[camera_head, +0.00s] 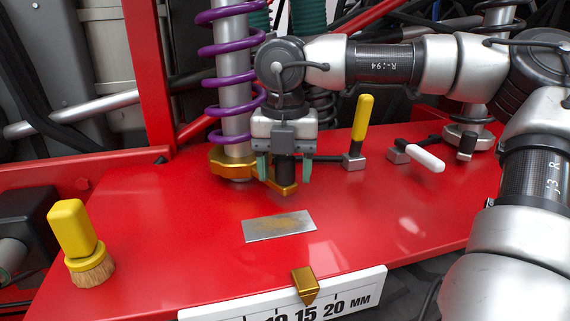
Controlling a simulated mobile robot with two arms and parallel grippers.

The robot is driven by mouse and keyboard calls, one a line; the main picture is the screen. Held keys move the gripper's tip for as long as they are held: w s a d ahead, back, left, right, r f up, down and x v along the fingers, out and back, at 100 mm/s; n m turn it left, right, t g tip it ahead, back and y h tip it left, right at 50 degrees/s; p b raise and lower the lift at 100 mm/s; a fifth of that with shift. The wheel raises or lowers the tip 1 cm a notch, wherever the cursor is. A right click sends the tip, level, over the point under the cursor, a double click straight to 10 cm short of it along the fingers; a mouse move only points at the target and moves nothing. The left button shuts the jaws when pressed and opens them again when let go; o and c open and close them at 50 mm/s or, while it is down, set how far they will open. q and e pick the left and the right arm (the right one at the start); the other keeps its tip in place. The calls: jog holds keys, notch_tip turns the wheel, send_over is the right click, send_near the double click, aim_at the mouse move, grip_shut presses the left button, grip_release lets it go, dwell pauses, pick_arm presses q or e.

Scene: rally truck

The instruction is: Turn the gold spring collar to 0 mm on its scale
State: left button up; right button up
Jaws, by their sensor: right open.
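The gold spring collar (232,163) sits around the grey shaft at the foot of the purple spring (231,50). A gold arm of the collar reaches right to an end (284,188) below my right gripper. My right gripper (284,171) points down with its teal fingers apart, one on each side of a dark upright piece above that end. I cannot tell whether a finger touches it. The white scale (352,288) is on the front edge, and its gold pointer (305,283) stands near 15 mm. The low end of the scale is cut off by the frame. My left gripper is out of view.
A yellow-handled brush (76,235) stands at the left of the red deck (380,225). A dusty metal plate (279,226) lies in front of the collar. The deck's front right is mostly clear.

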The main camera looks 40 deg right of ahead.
grip_shut()
dwell(0.3)
jog(key=shift+f, duration=0.1)
